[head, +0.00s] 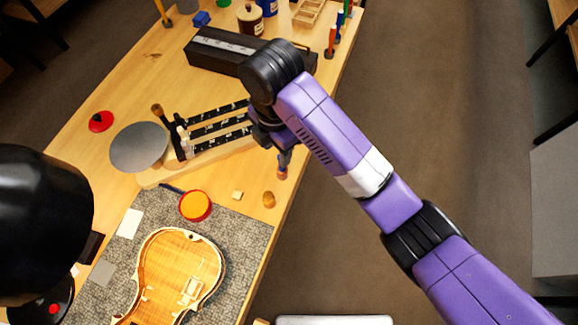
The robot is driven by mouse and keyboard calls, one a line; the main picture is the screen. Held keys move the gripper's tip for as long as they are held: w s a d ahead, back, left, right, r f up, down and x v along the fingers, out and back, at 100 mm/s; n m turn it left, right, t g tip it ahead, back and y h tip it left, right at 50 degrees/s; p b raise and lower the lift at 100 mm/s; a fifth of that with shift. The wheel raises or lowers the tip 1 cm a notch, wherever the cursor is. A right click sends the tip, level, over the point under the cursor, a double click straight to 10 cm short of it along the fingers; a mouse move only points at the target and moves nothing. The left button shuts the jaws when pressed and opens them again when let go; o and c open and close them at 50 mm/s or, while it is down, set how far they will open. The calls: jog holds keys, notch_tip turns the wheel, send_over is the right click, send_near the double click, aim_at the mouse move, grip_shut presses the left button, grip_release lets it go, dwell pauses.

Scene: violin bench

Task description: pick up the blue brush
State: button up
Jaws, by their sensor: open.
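A thin dark blue stick (171,187), which looks like the blue brush, lies near the back edge of the grey mat (254,236). Its right end reaches toward the round orange tin with a red rim (195,206); I cannot make out its bristles. My gripper (284,157) is near the bench's right edge, to the right of the stick and well apart from it. The wrist partly hides the fingers. A small orange and blue thing (282,173) shows just below the fingertips; I cannot tell whether they touch. I see nothing held.
A violin body (177,272) lies on the mat. A wooden stand with black fingerboards (218,128) and a grey disc (139,147) are behind the mat. A small brown pot (269,200) is at the right edge. A dark case (215,52) stands farther back.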

jog(key=shift+s+d, duration=0.2)
jog(key=shift+d, duration=0.15)
notch_tip(320, 180, down, 2)
jog(key=shift+w+f+n, duration=0.1)
jog(key=shift+f+n, duration=0.1)
jog(key=shift+n, duration=0.1)
jog(key=shift+w+d+f+p, duration=0.15)
jog(key=shift+f+p, duration=0.1)
jog(key=shift+f, duration=0.65)
jog(key=shift+w+f+p, duration=0.1)
jog(key=shift+f+p, duration=0.15)
jog(key=shift+f, duration=0.65)
jog(key=shift+w+d+f+p, duration=0.15)
jog(key=shift+f+p, duration=0.1)
jog(key=shift+f, duration=0.65)
jog(key=shift+a, duration=0.1)
grip_shut()
